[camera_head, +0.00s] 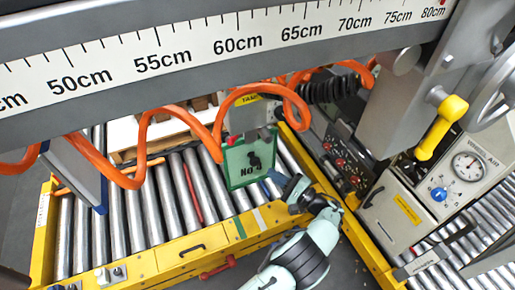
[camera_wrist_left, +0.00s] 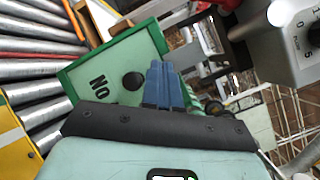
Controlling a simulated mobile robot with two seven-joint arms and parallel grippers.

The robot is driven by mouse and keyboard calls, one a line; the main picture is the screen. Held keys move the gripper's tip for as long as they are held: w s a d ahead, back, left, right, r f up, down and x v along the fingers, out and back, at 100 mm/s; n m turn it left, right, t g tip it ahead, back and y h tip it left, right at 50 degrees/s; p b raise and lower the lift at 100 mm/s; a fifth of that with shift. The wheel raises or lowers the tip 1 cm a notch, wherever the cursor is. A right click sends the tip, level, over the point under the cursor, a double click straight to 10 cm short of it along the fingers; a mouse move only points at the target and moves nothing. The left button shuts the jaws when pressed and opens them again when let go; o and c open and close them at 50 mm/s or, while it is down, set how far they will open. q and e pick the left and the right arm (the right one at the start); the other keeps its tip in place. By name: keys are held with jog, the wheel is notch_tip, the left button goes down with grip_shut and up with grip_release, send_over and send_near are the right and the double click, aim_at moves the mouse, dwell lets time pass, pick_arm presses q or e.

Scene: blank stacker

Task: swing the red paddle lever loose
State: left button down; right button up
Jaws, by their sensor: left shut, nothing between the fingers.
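My left gripper (camera_head: 297,188) is shut and empty, just right of the green-framed No.4 plate (camera_head: 240,163). In the left wrist view its blue fingers (camera_wrist_left: 163,84) are together in front of the plate (camera_wrist_left: 118,78). A red handle (camera_head: 217,268) sits on the front of the yellow frame, and a long red bar (camera_head: 193,192) lies among the rollers. I cannot tell which of these is the paddle lever. The gripper appears apart from all three. My right gripper is not in view.
Coiled orange hose (camera_head: 215,130) hangs over the rollers (camera_head: 150,215). A grey ruled beam (camera_head: 200,50) crosses above. A grey cabinet with a gauge (camera_head: 467,167) and yellow handle (camera_head: 440,127) stands right. A grey dial box (camera_wrist_left: 285,40) is close at upper right in the wrist view.

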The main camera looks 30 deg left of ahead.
pick_arm(q)
jog(key=a+r+n+y, duration=0.1)
jog(key=a+r+y, duration=0.1)
jog(key=a+r, duration=0.7)
jog(key=shift+w+a+t+y, duration=0.3)
jog(key=shift+a, duration=0.5)
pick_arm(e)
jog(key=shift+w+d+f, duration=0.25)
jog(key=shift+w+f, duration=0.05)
pick_arm(q)
jog(key=shift+s+a+r+m+t+h+p, duration=0.15)
jog(key=shift+s+a+r+m+t+p, duration=0.25)
jog(key=shift+m+t+p, duration=1.6)
jog(key=shift+s+a+r+m+t+h+p, duration=0.2)
jog(key=shift+s+a+m+t+p, duration=0.75)
jog(key=shift+m, duration=1.7)
jog(key=shift+s+r+m+t+h+p, duration=0.15)
jog(key=shift+s+r+m+t+p, duration=0.1)
jog(key=shift+m+t+p, duration=1.75)
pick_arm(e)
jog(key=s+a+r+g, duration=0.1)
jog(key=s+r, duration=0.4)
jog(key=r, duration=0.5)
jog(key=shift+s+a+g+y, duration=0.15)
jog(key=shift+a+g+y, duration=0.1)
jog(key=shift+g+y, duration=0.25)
pick_arm(q)
jog(key=shift+m+p, duration=0.3)
jog(key=shift+m, duration=0.15)
